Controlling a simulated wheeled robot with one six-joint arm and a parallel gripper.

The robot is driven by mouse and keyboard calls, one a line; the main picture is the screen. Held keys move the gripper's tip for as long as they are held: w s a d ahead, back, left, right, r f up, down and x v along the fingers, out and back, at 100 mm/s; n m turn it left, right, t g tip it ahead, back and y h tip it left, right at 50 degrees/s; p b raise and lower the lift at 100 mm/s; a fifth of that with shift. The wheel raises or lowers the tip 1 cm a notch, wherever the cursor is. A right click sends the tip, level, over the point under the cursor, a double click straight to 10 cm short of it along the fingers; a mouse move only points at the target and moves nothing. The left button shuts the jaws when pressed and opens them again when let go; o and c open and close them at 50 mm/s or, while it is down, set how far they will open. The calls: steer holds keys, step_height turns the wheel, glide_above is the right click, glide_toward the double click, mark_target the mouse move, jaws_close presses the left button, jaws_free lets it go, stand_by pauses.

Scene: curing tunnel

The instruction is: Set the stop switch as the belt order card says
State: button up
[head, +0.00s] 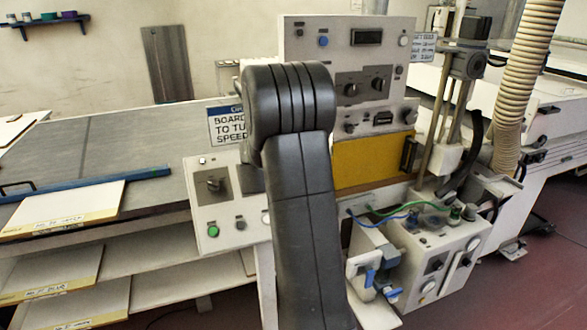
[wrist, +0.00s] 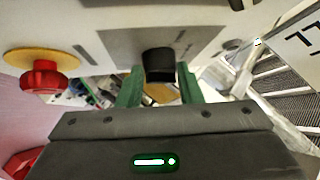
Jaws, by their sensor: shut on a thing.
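A black switch knob (wrist: 160,62) stands out from a grey plate (wrist: 118,42) in the wrist view. My gripper (wrist: 160,80) has its green fingers on both sides of this knob and is shut on it. The knob's pointer and markings cannot be read. A card with a blue header (head: 227,126) stands above the left control panel in the head view. Its visible words are "BOARD", "TO TU" and "SPEED"; my dark arm hides the rest. My gripper is hidden behind the arm in the head view. Which control is the stop switch cannot be read.
A red mushroom button (wrist: 40,78) on a yellow disc is left of my gripper. The left panel (head: 200,208) has a dark knob and a green button (head: 213,231). A control box (head: 440,245) with wires stands at right. Boards lie on the left shelves.

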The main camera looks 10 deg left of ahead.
steer(key=o, duration=1)
steer(key=b+v, duration=0.1)
steer(key=v, duration=1.2)
steer(key=shift+s+r, duration=0.1)
steer(key=shift+s, duration=0.25)
steer(key=p+x, duration=0.1)
steer(key=x, duration=1.2)
steer(key=shift+w, duration=0.4)
steer(key=shift+s, duration=0.1)
